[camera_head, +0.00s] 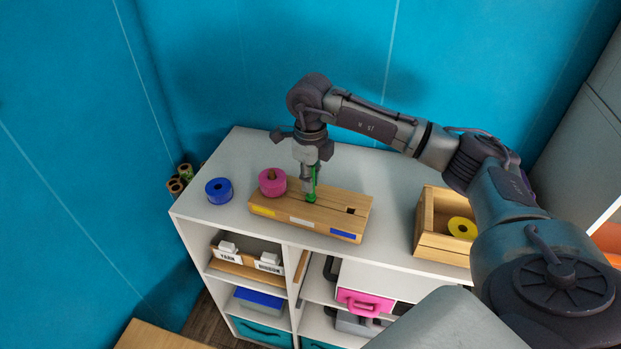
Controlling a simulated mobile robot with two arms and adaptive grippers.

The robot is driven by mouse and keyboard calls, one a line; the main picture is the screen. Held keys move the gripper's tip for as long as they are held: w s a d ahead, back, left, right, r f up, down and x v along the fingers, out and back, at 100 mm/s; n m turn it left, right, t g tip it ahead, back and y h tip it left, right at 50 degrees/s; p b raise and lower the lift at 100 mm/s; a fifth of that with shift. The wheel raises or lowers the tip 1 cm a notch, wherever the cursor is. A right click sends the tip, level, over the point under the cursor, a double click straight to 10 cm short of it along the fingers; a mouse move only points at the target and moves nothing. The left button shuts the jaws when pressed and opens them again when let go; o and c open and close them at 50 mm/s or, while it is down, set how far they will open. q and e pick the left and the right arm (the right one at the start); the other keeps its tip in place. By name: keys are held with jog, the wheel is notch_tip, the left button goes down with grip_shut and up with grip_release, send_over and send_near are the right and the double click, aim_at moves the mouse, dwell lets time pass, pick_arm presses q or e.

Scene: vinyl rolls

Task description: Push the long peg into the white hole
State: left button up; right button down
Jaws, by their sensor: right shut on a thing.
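A wooden block (338,217) lies on the white cabinet top. Its front face has a yellow, a white and a blue label. A dark square hole (351,211) shows in its top at the blue end. My right gripper (309,190) points down over the middle of the block, above the white label (301,222). It is shut on a thin green upright piece (315,174), seemingly the long peg. The green lower end is at the block's top by the white label. The white hole itself is hidden, so I cannot tell how deep the peg sits. My left gripper is not in view.
Blue walls stand behind and left.

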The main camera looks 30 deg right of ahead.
jog(key=shift+f+b, duration=0.3)
jog(key=shift+f, duration=0.05)
dwell(0.5)
jog(key=shift+s+a+f, duration=0.1)
jog(key=shift+f, duration=0.1)
dwell(0.8)
jog(key=c, duration=1)
grip_release()
jog(key=shift+o, duration=0.2)
jog(key=o, duration=0.4)
jog(key=shift+r, duration=0.1)
jog(key=shift+r, duration=0.1)
jog(key=shift+r+p, duration=2.05)
jog(key=shift+r, duration=1.4)
